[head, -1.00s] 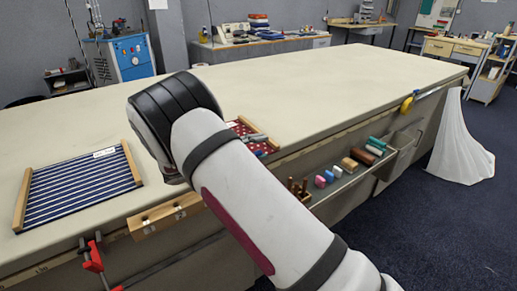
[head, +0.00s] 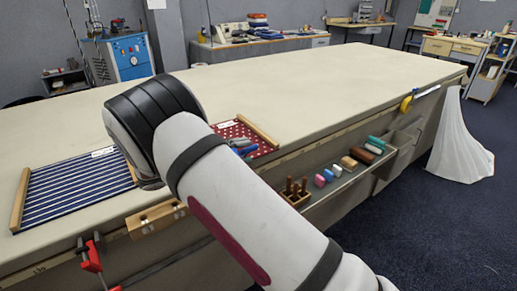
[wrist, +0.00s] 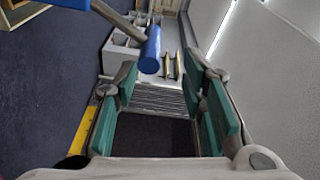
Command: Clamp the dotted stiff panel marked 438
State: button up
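The dotted panel (head: 236,131), red with white dots, lies on the table near its front edge. It has a wooden strip at its right end and a white label too small to read. My arm hides its left and front parts. My gripper (wrist: 165,105) has its green-padded fingers apart around a dark, ridged part. It seems to hold a clamp with a blue handle (wrist: 151,50) on a grey rod. Blue parts of this clamp (head: 244,149) show just past my arm, in front of or over the dotted panel. Contact with the panel cannot be told.
A blue-and-white striped panel (head: 75,186) lies to the left. A red clamp (head: 92,256) hangs at the front edge, and a yellow one (head: 407,102) at the right. A shelf below the edge holds several coloured blocks (head: 349,162). The table's back half (head: 290,90) is clear.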

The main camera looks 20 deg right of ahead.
jog(key=s+a+b, duration=0.1)
jog(key=s+a, duration=0.2)
jog(key=a, duration=0.7)
jog(key=shift+a+t+b, duration=0.2)
jog(key=shift+t+b, duration=0.1)
jog(key=shift+b, duration=0.05)
dwell(0.3)
jog(key=shift+f, duration=0.1)
jog(key=s+d+r+m+g+y+p, duration=0.35)
jog(key=s+d+r+m+y, duration=0.65)
jog(key=s+d+r+m, duration=0.45)
jog(key=s+r+m+t+y+p, duration=0.2)
jog(key=s+m+t+y, duration=0.3)
jog(key=s+m, duration=1.5)
jog(key=m+y, duration=0.3)
jog(key=m, duration=0.1)
jog(key=shift+d+m+p, duration=0.35)
